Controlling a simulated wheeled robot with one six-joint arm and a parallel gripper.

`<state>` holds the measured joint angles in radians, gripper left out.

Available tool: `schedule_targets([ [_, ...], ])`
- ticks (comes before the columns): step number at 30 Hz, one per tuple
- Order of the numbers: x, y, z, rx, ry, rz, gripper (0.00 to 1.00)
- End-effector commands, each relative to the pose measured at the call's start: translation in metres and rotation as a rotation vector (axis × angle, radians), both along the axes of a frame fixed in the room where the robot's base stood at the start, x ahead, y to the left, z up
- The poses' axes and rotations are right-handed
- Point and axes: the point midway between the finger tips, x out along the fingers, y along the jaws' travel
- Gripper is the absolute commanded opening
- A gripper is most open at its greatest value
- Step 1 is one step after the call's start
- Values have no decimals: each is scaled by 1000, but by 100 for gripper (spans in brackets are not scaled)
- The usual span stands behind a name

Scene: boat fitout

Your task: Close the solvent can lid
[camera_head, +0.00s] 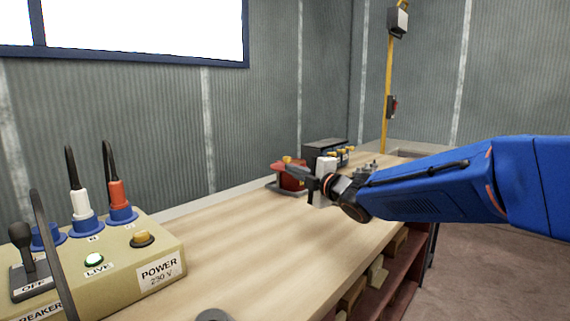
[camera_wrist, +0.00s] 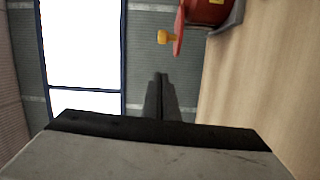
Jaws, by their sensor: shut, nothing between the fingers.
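The red solvent can (camera_head: 291,182) stands on a grey base on the bench, at the middle of the head view. It also shows at the top of the wrist view (camera_wrist: 208,12), cut off by the frame edge. Its red lid (camera_wrist: 179,32) is a thin plate with a yellow knob, seen edge-on at the can's upper side. How far the lid stands open is unclear. My gripper (camera_head: 304,174) is shut and empty, close in front of the can in the head view. In the wrist view its dark fingers (camera_wrist: 161,92) are together and show a gap from the lid.
A black box (camera_head: 325,152) with yellow-topped parts stands behind the can. A power box (camera_head: 105,262) with plugs and a breaker lever fills the near left. The bench top (camera_head: 235,240) between them is mostly clear. Shelves (camera_head: 385,285) sit under the bench's right edge.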

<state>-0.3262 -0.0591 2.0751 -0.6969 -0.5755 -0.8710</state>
Motion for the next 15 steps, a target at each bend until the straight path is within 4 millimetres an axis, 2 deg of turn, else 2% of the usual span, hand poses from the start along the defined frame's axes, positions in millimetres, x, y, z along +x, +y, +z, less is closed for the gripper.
schedule_targets([
  [5,7,12,1,-7,-18,18,0],
  [15,47,45,1,-6,-15,16,0],
])
